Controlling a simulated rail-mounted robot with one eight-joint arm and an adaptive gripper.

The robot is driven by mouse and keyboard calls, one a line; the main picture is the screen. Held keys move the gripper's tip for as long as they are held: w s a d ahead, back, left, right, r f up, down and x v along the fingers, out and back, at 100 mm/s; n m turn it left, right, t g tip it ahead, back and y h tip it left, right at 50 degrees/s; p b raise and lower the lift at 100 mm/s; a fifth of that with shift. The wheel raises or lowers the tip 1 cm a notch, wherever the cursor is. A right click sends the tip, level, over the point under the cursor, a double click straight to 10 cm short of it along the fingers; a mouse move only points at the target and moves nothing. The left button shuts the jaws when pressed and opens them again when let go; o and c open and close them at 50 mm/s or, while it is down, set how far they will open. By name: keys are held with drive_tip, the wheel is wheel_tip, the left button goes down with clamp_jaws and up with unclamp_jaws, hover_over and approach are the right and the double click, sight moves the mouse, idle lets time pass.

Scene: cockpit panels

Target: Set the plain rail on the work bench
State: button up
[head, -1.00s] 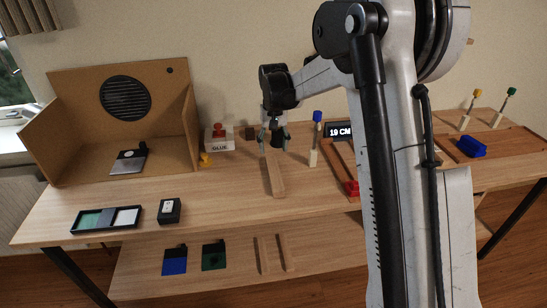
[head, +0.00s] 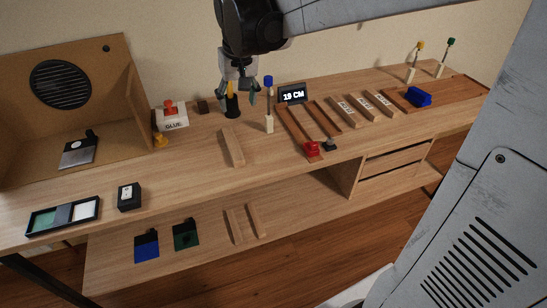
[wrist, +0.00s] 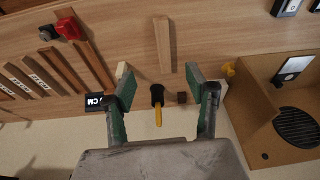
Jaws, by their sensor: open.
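The plain rail, a light unmarked wooden bar (head: 233,147), lies flat on the work bench (head: 190,187), left of the blue-topped post. In the wrist view the rail (wrist: 163,45) lies beyond my fingertips, with nothing gripping it. My gripper (head: 238,97) hangs above the back of the bench, behind the rail's far end. Its fingers (wrist: 160,76) are wide apart and empty. A black holder with a yellow handle (wrist: 157,97) shows between and below them, partly hidden by the gripper in the head view.
A blue-topped post (head: 269,110), a 19 CM display (head: 293,94) and a slotted jig with a red clamp (head: 312,149) stand right of the rail. Labelled blocks (head: 363,106) are farther right. A GLUE box (head: 172,122) stands left. Two wooden strips (head: 234,225) lie on the lower shelf.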

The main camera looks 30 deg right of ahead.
drive_tip(key=s+f+t, duration=0.2)
drive_tip(key=s+t, duration=0.2)
drive_tip(key=s, duration=1.8)
drive_tip(key=shift+s+a+n, duration=0.15)
drive_tip(key=shift+s+n, duration=0.15)
drive_tip(key=shift+s, duration=0.1)
